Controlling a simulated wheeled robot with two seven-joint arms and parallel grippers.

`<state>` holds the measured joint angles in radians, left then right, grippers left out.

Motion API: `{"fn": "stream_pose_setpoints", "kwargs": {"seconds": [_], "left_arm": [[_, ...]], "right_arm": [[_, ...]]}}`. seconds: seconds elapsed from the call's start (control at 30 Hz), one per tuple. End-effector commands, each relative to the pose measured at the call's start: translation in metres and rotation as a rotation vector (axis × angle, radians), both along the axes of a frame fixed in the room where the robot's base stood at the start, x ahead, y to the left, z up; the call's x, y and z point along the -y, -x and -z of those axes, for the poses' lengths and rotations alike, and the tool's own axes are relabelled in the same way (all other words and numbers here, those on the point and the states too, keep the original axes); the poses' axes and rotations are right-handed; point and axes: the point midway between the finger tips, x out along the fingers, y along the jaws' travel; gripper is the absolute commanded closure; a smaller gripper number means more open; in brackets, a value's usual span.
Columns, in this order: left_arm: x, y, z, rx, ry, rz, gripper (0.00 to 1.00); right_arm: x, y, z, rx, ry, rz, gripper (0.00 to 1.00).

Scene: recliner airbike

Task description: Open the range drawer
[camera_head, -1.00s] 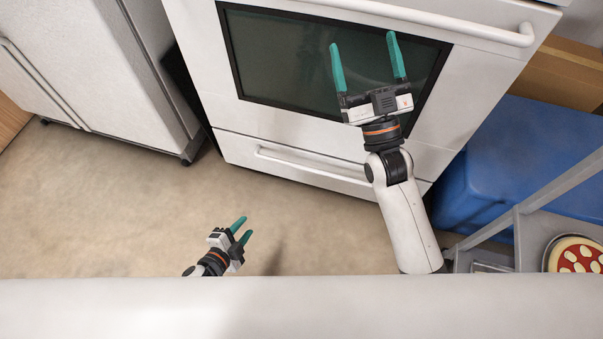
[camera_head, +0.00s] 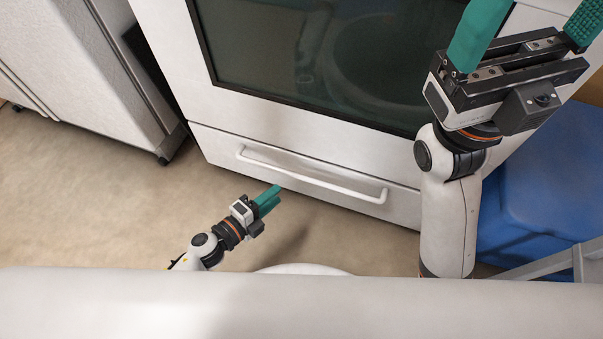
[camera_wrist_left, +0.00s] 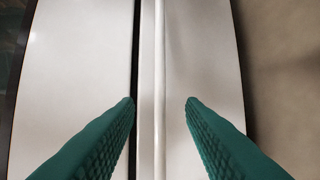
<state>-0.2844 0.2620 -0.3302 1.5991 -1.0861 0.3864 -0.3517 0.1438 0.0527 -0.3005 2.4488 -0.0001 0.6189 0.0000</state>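The white range drawer (camera_head: 215,145) sits under the oven door and looks shut. Its long white bar handle (camera_head: 312,181) runs across the front. My left gripper (camera_head: 272,197) is near the floor, in front of the drawer and to the lower left of the handle in the head view. In the left wrist view its green fingers (camera_wrist_left: 160,101) are open and empty, with the handle bar (camera_wrist_left: 152,60) lined up between them. I cannot tell how far the fingertips are from it. My right gripper (camera_head: 530,22) is raised, open and empty before the oven door; its fingertips are cut off.
The oven door with its dark window (camera_head: 320,55) is above the drawer. A white cabinet (camera_head: 85,60) stands at left and a blue bin (camera_head: 540,180) at right. The floor (camera_head: 80,200) in front of the drawer is clear.

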Motion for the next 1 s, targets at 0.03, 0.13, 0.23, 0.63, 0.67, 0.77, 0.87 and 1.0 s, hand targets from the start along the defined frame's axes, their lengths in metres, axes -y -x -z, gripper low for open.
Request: {"fn": "stream_pose_setpoints", "kwargs": {"seconds": [0.03, 0.13, 0.23, 0.63, 0.67, 0.77, 0.87, 1.0], "left_arm": [[0.006, -0.008, 0.002, 0.004, 0.0, 0.0, 0.64], [0.02, -0.024, 0.007, 0.003, 0.001, 0.0, 0.64], [0.033, -0.039, 0.011, 0.003, 0.001, 0.0, 0.64], [0.065, -0.075, 0.019, -0.002, 0.002, -0.002, 0.64], [0.065, -0.076, 0.019, -0.003, 0.001, -0.001, 0.64], [0.066, -0.077, 0.019, -0.003, 0.001, -0.002, 0.64], [0.066, -0.077, 0.019, -0.003, 0.001, -0.002, 0.64], [0.066, -0.077, 0.019, -0.003, 0.001, -0.002, 0.74]], "right_arm": [[0.0, 0.001, 0.001, 0.01, 0.0, 0.0, 0.17], [-0.001, 0.003, -0.001, 0.027, 0.001, 0.001, 0.17], [-0.001, 0.005, -0.004, 0.045, 0.003, 0.003, 0.17], [-0.002, 0.011, -0.012, 0.087, 0.008, 0.006, 0.17], [-0.002, 0.011, -0.012, 0.088, 0.008, 0.006, 0.17], [-0.002, 0.012, -0.013, 0.089, 0.008, 0.006, 0.17], [-0.002, 0.012, -0.013, 0.089, 0.008, 0.006, 0.17], [-0.002, 0.012, -0.013, 0.089, 0.008, 0.006, 0.17]]}}
